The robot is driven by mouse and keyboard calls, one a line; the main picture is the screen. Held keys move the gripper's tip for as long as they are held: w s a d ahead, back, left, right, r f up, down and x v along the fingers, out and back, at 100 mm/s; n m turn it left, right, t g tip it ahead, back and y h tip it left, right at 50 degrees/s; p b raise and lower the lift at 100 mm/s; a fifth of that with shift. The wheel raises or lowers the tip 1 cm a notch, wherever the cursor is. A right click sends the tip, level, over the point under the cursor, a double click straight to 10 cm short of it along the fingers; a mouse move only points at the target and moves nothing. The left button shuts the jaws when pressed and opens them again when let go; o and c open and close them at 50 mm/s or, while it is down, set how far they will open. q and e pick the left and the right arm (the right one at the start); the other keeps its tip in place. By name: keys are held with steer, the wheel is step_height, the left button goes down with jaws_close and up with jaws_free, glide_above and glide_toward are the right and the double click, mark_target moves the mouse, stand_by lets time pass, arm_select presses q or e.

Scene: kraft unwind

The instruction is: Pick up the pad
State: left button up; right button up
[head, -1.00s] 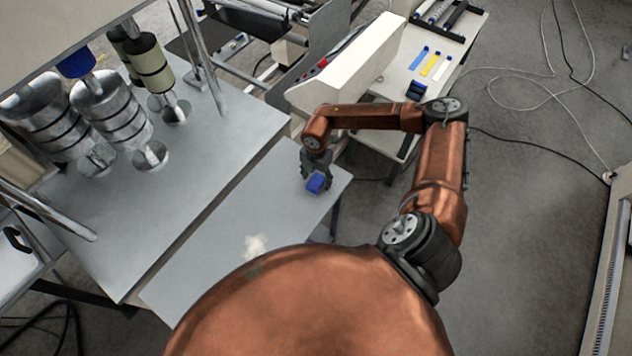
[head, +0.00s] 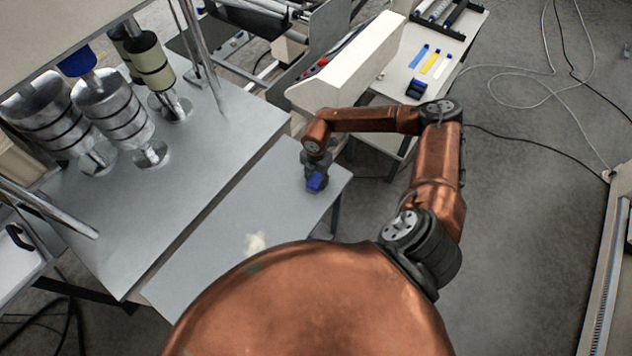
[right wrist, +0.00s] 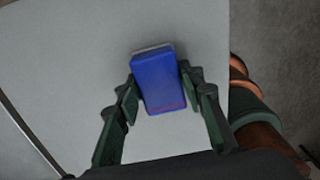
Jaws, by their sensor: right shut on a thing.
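The pad is a small blue block (right wrist: 157,82) with a pale layer along its far edge in the right wrist view. In the head view the blue pad (head: 315,181) is at the right end of the grey table (head: 215,235). My right gripper (head: 317,172) is over it, pointing down. In the right wrist view its two fingers (right wrist: 157,92) are on either side of the pad and shut on it. I cannot tell whether the pad touches the table. My left gripper is not in view.
A cream-coloured crumpled scrap (head: 255,243) lies on the table. Metal rollers (head: 110,108) stand on the adjoining surface at left. A white machine housing (head: 350,65) is behind my right gripper. A side table (head: 437,50) holds coloured strips and dark blocks. Cables lie on the floor at right.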

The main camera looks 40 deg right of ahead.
steer(key=shift+c, duration=0.9)
steer(key=shift+r, duration=0.1)
steer(key=shift+r+b, duration=0.6)
steer(key=shift+w+d+r+b, duration=0.1)
steer(key=shift+r+b, duration=0.4)
steer(key=shift+r, duration=0.15)
steer(key=s+a+r+b, duration=0.4)
steer(key=s+a+r, duration=0.2)
steer(key=a+r, duration=0.4)
steer(key=a, duration=0.2)
steer(key=shift+s+a+r+b, duration=0.2)
steer(key=shift+a+b, duration=0.15)
steer(key=shift+a, duration=0.05)
